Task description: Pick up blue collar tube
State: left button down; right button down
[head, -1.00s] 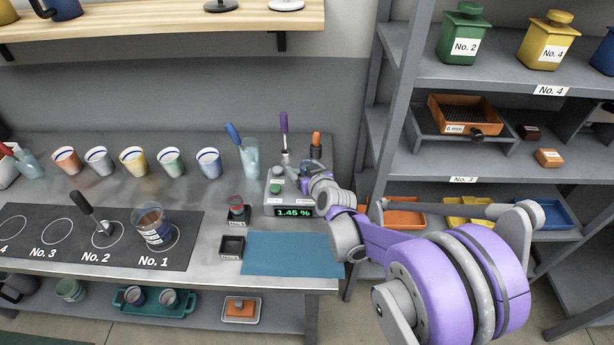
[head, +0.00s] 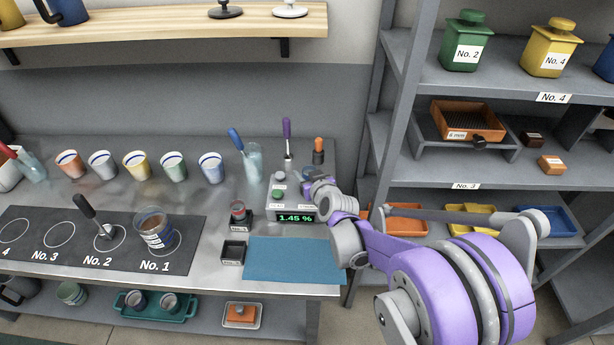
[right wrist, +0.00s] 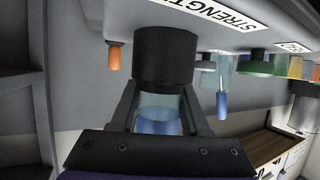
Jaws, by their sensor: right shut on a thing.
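The blue collar tube (right wrist: 160,104) shows in the right wrist view as a clear tube with a blue band at the gripper's side. Its other end is at a black round socket (right wrist: 165,58) on the strength meter (right wrist: 205,12). That view is turned upside down. My right gripper (right wrist: 160,112) has a finger on each side of the tube and is shut on it. In the head view the strength meter (head: 293,207) reads 1.45 %. My left gripper is out of view.
A glass with a blue-handled tool (head: 254,160), a purple-handled tool (head: 287,140) and an orange-topped tool (head: 318,150) stand behind the meter. A blue mat (head: 290,262) lies in front. A shelf rack (head: 393,110) stands close on the right, and a wooden shelf (head: 150,38) hangs above.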

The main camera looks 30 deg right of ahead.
notch_tip(320, 180, up, 10)
jog(key=p, duration=0.1)
jog(key=shift+p, duration=0.35)
dwell(0.5)
jog(key=shift+s+f, duration=0.1)
jog(key=shift+f, duration=0.05)
